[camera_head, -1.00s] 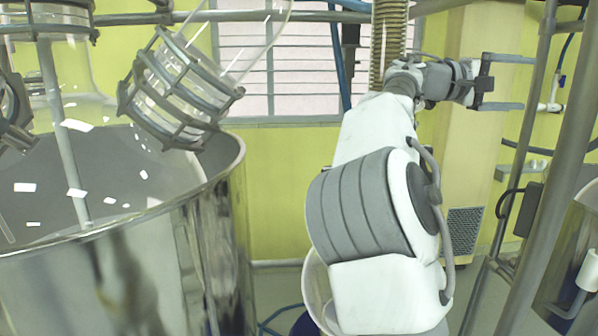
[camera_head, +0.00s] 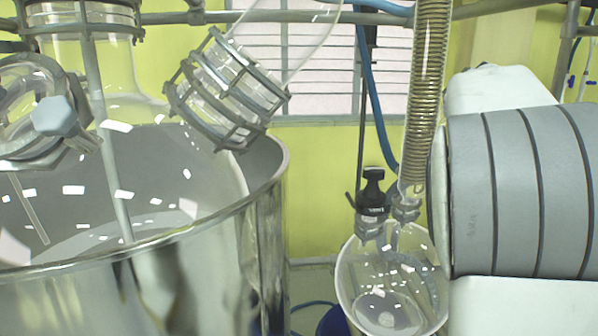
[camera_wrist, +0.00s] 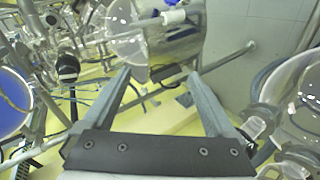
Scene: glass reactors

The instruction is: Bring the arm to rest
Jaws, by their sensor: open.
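My gripper shows in the wrist view (camera_wrist: 160,95). Its two grey fingers are spread apart, with nothing between them. Beyond the fingers are a shiny metal vessel and a yellow floor, apart from the gripper. In the head view my white and grey arm fills the right side. Its far end and the gripper are out of that frame.
A large steel vessel (camera_head: 150,285) stands at the left, with a clamped glass tube (camera_head: 225,90) above it. A round glass flask (camera_head: 385,285) with a black-capped neck (camera_head: 372,190) hangs beside my arm, under a coiled condenser (camera_head: 425,90). A blue hose (camera_head: 375,110) runs nearby.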

